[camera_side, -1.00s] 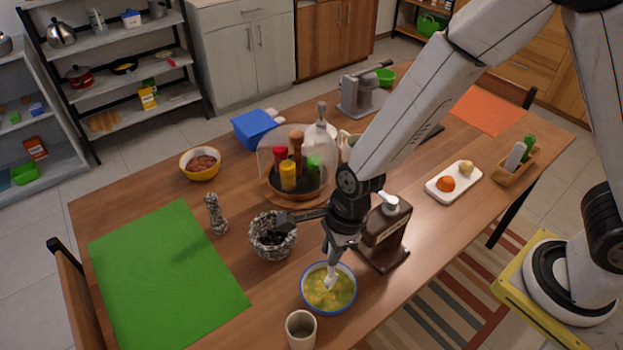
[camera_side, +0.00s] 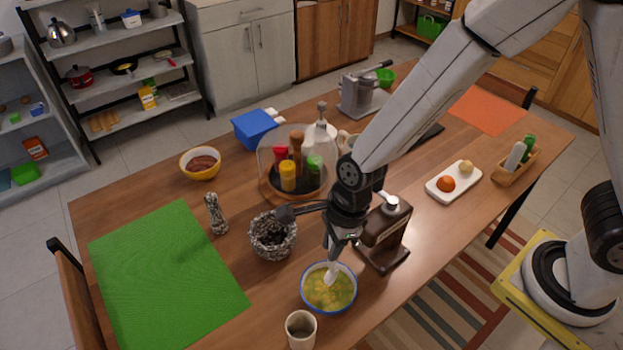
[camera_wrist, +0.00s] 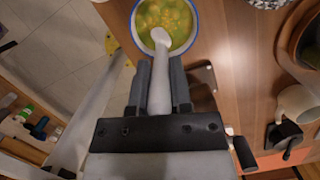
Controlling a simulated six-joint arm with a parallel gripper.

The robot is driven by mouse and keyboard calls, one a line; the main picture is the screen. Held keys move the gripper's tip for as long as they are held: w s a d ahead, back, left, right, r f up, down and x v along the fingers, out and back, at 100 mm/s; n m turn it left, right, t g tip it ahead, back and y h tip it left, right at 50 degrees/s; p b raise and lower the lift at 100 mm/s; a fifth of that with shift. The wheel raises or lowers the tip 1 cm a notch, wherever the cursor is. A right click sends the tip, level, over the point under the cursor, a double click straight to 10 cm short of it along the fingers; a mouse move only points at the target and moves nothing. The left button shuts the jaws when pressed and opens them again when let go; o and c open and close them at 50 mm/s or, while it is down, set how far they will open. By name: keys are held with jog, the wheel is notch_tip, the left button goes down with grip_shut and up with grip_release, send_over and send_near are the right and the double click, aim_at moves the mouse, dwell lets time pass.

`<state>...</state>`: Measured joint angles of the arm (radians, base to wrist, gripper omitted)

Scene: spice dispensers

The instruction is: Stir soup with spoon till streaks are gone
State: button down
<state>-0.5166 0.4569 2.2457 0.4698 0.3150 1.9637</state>
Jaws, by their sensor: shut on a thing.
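A blue-rimmed bowl of yellow-green soup (camera_side: 322,296) with chunks in it stands near the front edge of the wooden table; it also shows at the top of the wrist view (camera_wrist: 176,14). My gripper (camera_side: 342,244) is above the bowl, pointing down. In the wrist view my gripper (camera_wrist: 160,90) is shut on the handle of a white spoon (camera_wrist: 160,60). The spoon's bowl end reaches into the soup, and in the side view the spoon (camera_side: 332,272) stands tilted near the far side of the bowl. I cannot make out clear streaks in the soup.
A beige cup (camera_side: 301,328) stands close in front of the bowl. A brown grinder-like box (camera_side: 388,238) stands right of my gripper, and a speckled pot (camera_side: 268,243) stands left. A domed spice carousel (camera_side: 270,178) is behind. The green mat (camera_side: 165,275) at left is empty.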

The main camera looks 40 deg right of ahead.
jog(key=shift+a+v, duration=0.15)
jog(key=shift+v, duration=0.75)
jog(key=shift+a+v, duration=0.2)
jog(key=shift+v, duration=0.65)
jog(key=shift+d, duration=0.1)
jog(key=shift+s+d+f, duration=0.15)
jog(key=s+d+m+g+y, duration=0.4)
jog(key=s+m+g+y, duration=0.4)
jog(key=g, duration=0.5)
jog(key=shift+s+d+r+m+g+y, duration=0.3)
jog(key=shift+s+d+m, duration=0.1)
jog(key=shift+s+m, duration=0.95)
jog(key=shift+w, duration=0.2)
